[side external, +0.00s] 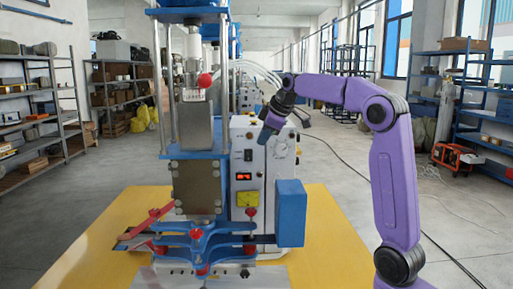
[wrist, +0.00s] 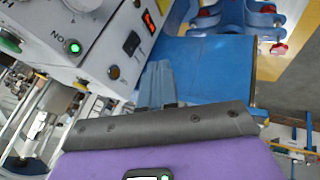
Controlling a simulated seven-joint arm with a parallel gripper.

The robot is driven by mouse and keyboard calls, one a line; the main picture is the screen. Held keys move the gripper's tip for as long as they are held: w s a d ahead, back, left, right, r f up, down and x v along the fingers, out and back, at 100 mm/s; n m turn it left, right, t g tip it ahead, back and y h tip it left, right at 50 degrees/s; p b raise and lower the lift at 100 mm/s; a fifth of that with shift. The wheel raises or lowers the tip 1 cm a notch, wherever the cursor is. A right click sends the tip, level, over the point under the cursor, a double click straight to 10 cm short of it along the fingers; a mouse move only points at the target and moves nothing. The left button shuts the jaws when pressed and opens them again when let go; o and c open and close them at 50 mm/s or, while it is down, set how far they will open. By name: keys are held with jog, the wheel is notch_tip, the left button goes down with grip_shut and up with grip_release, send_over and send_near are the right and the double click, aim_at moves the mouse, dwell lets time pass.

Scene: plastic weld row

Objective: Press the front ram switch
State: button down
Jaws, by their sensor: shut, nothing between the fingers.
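The white control box of the press (side external: 241,135) stands behind the press column, and it also shows at the upper left of the wrist view (wrist: 60,25). Its face carries a black rocker switch (wrist: 132,43), a red-lit display (wrist: 149,20), a green lit button (wrist: 74,47) and an orange round lamp or button (wrist: 114,72). I cannot tell from the labels which one is the front ram switch. My gripper (side external: 267,134) is shut and empty beside the box's right edge, tilted downward. Its fingers (wrist: 157,84) point toward the box's lower edge, apparently apart from it.
A blue box (side external: 291,213) stands right of the press, below my gripper. Blue clamps with red knobs (side external: 202,240) sit on the yellow table (side external: 335,250). The press column (side external: 197,185) stands to the left.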

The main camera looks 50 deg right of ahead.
aim_at(251, 156)
jog(key=shift+f, duration=0.15)
jog(key=x, duration=0.7)
jog(key=d+x, duration=0.1)
jog(key=x, duration=0.3)
jog(key=shift+w+d+r, duration=0.1)
jog(key=shift+w+r, duration=0.25)
jog(key=shift+w+d+f, duration=0.1)
jog(key=shift+w+d, duration=0.65)
